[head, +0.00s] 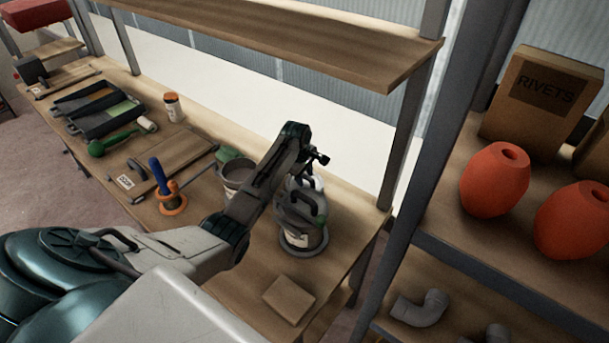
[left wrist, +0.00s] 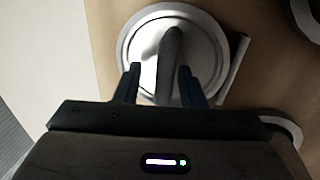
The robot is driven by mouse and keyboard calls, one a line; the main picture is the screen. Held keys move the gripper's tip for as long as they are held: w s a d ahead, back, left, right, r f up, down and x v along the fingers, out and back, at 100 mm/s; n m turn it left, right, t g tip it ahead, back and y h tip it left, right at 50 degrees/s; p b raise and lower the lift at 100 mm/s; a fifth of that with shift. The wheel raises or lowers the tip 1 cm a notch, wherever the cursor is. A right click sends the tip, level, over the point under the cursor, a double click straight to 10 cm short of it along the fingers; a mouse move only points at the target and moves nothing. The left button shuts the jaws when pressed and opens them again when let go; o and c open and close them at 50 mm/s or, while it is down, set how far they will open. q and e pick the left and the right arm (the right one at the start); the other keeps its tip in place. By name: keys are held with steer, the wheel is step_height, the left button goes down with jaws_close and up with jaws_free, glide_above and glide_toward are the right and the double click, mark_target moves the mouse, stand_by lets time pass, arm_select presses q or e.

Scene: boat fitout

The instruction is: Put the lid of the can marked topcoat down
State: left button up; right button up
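In the left wrist view a round pale lid (left wrist: 147,75) with an upright grey handle (left wrist: 171,60) lies below my left gripper (left wrist: 158,72). The two fingers stand apart, one on each side of the handle, with a visible gap on the left finger's side. In the head view my left gripper (head: 294,192) points down over the cans at the bench's near right end. A can with a pale label (head: 300,238) and a grey handle on top stands there; its wording is unreadable. An open grey can (head: 237,178) stands to its left. My right gripper is not in view.
A small wooden block (head: 289,299) lies at the bench's (head: 250,290) near end. A blue-handled tool in an orange ring (head: 171,203) and a wooden board (head: 170,160) lie to the left. A shelf post (head: 400,150) and orange floats (head: 494,180) are on the right.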

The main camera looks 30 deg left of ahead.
arm_select(q)
steer(key=shift+a+r, duration=0.1)
steer(key=shift+r, duration=0.4)
step_height(320, 180, up, 11)
steer(key=s+b, duration=0.2)
steer(key=shift+s, duration=0.15)
